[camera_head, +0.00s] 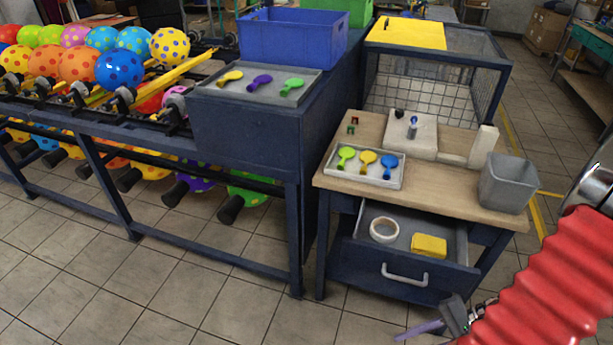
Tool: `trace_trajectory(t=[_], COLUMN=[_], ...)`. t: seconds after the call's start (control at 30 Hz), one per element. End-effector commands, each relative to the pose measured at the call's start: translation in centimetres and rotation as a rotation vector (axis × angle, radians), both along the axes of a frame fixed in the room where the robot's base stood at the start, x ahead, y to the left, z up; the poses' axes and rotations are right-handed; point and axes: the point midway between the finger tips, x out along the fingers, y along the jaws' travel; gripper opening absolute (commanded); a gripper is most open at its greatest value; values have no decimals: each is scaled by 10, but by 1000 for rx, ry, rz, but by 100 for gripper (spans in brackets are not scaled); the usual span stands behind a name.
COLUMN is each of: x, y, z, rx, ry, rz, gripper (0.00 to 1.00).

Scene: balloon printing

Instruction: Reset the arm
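My arm, in a red ribbed sleeve, reaches in from the right edge of the head view down to the bottom edge. What looks like my gripper (458,316) shows as a small grey part beside the sleeve at the bottom, low in front of the workbench drawer. Most of it is hidden by the sleeve or cut off, so its opening is not clear. A thin purple piece (420,330) shows just left of it; I cannot tell whether it is held.
The wooden-topped workbench (440,192) has an open drawer (402,257) with a white tape roll (384,230) and yellow sponge (429,246). On top are a balloon tray (391,181) and grey bin (507,184). A balloon rack (130,242) stands left. Floor in front is clear.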

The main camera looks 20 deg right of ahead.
Motion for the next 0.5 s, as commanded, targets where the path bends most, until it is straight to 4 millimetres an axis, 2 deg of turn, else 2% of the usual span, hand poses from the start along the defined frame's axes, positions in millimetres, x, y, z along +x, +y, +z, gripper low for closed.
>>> trace_trajectory(t=[0.5], x=[27], y=[0], z=[55], rx=[-362], ry=[121], rz=[261], gripper=[30])
